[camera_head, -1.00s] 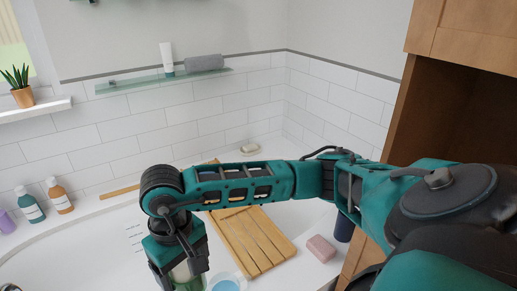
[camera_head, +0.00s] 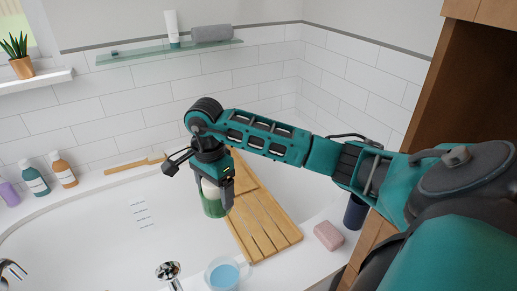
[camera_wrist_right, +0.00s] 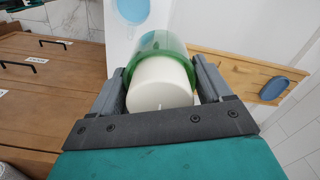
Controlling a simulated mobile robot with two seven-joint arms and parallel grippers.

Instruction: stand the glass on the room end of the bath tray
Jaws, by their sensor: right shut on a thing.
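My right gripper (camera_head: 212,180) is shut on a green see-through glass (camera_head: 213,206) with a white cylinder in its top. The wrist view shows the glass (camera_wrist_right: 162,42) and the white cylinder (camera_wrist_right: 160,84) between the fingers. The glass hangs upright, or nearly so, in the head view, beside the left edge of the slatted wooden bath tray (camera_head: 262,225). I cannot tell its exact height above the bath. The far part of the tray is partly hidden by my arm. My left gripper is not in view.
A clear cup of blue liquid (camera_head: 226,274) stands near the tray's near end. A pink soap block (camera_head: 328,235) and a dark blue cup (camera_head: 355,212) are to the right. A chrome fitting (camera_head: 168,271) is in front.

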